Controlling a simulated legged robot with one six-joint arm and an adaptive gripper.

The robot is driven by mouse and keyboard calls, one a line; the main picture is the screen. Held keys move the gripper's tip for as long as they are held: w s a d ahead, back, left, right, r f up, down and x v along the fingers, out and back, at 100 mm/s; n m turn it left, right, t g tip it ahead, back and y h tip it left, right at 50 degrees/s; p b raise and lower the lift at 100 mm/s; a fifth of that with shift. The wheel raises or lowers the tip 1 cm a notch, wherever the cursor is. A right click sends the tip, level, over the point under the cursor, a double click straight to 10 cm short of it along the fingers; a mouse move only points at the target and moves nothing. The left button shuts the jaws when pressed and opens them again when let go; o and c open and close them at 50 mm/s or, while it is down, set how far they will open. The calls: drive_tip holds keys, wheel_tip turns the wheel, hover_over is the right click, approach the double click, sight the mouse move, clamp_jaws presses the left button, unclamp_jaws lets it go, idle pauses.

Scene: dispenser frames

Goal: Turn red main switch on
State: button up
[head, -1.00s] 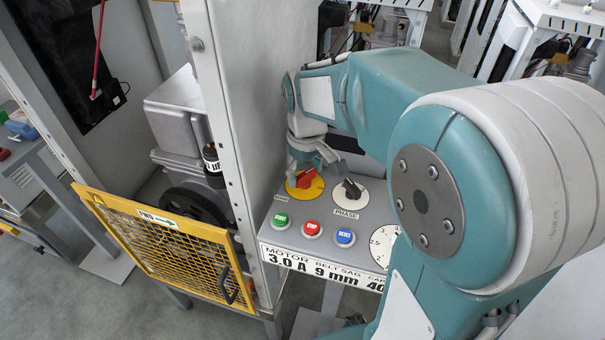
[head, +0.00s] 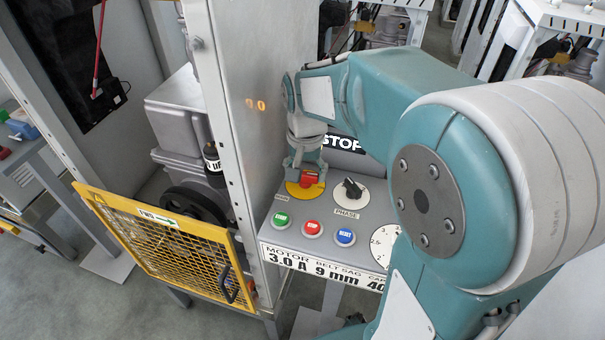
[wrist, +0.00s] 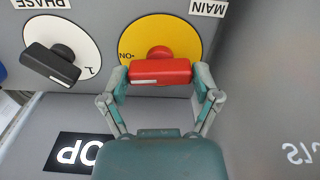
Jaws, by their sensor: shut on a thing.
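The red main switch (head: 310,179) sits on a round yellow plate (head: 292,190) on the grey control panel, above the green button. In the wrist view the red handle (wrist: 160,72) lies level across its yellow plate (wrist: 185,35), and the ON mark (wrist: 126,57) is beside the handle's left end. My gripper (wrist: 160,82) is shut on the red handle, one finger at each end. In the head view my gripper (head: 306,168) reaches down to the switch from behind, and partly hides it and the plate.
The black phase knob (head: 350,188) is close on the right. Green (head: 281,220), red (head: 312,228) and blue (head: 345,237) buttons sit in front. A black STOP label (head: 343,143) is behind.

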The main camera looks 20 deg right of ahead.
sight(304, 175)
drive_tip(key=shift+a+f+m, duration=0.1)
drive_tip(key=shift+a+m, duration=0.05)
drive_tip(key=shift+m, duration=0.45)
drive_tip(key=o, duration=1)
drive_tip(key=shift+c, duration=0.2)
drive_tip(key=shift+a, duration=0.1)
drive_tip(key=shift+d+r, duration=0.25)
drive_tip(key=shift+r, duration=0.3)
wheel_tip(304, 175, up, 11)
drive_tip(key=shift+a+r, duration=0.15)
drive_tip(key=shift+a, duration=0.1)
drive_tip(key=shift+s, duration=0.15)
